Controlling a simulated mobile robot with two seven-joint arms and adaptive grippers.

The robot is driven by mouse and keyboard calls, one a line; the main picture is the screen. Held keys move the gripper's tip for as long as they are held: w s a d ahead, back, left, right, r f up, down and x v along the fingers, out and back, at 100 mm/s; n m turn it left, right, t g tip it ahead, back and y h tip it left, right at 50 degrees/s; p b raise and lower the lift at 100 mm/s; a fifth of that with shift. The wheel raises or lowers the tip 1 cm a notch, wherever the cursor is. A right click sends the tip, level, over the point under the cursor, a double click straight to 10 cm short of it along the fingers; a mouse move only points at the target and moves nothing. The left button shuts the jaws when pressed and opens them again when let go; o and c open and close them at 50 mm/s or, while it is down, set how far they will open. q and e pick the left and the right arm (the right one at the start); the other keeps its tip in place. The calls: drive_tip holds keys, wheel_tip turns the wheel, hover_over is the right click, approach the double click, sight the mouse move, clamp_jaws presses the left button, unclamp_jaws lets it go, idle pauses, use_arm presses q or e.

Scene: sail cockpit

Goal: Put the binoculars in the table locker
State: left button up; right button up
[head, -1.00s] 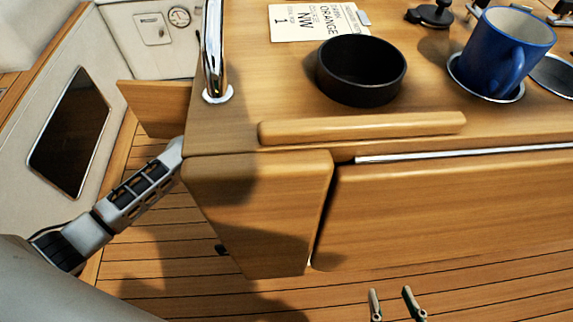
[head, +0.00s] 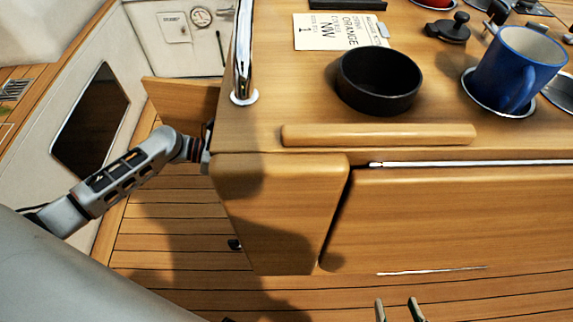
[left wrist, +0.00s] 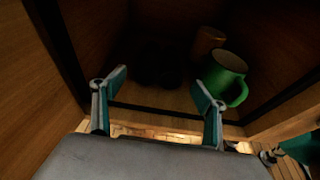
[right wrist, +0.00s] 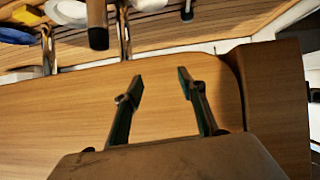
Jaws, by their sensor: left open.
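The table locker (left wrist: 140,119) shows from its opening in the left wrist view, with a dim inside. A dark, two-lobed shape, probably the binoculars (left wrist: 160,66), sits deep inside; it is too dark to be certain. My left gripper (left wrist: 161,78) is open at the locker's mouth, its fingers apart with the dark shape beyond them and nothing visible between them. In the head view the table hides this gripper; only my left arm shows. My right gripper (head: 397,302) shows at the bottom of the head view. It is open and empty in the right wrist view (right wrist: 160,76).
A green mug (left wrist: 228,78) and a brownish cup (left wrist: 208,42) stand in the locker, right of the dark shape. An open wooden flap (head: 180,101) juts out left of the table. A black bowl (head: 379,84) and blue mug (head: 513,70) stand on the tabletop.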

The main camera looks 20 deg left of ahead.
use_arm(q)
drive_tip(key=v, duration=0.2)
drive_tip(key=shift+s+a, duration=0.1)
drive_tip(key=shift+a, duration=0.15)
drive_tip(key=shift+s+a+r, duration=0.15)
drive_tip(key=shift+s+a, duration=0.05)
drive_tip(key=shift+a, duration=0.15)
use_arm(e)
drive_tip(key=shift+s+d+f, duration=0.2)
drive_tip(key=shift+d+f, duration=0.1)
drive_tip(key=shift+d, duration=0.05)
drive_tip(key=shift+a+r, duration=0.15)
drive_tip(key=shift+w, duration=0.1)
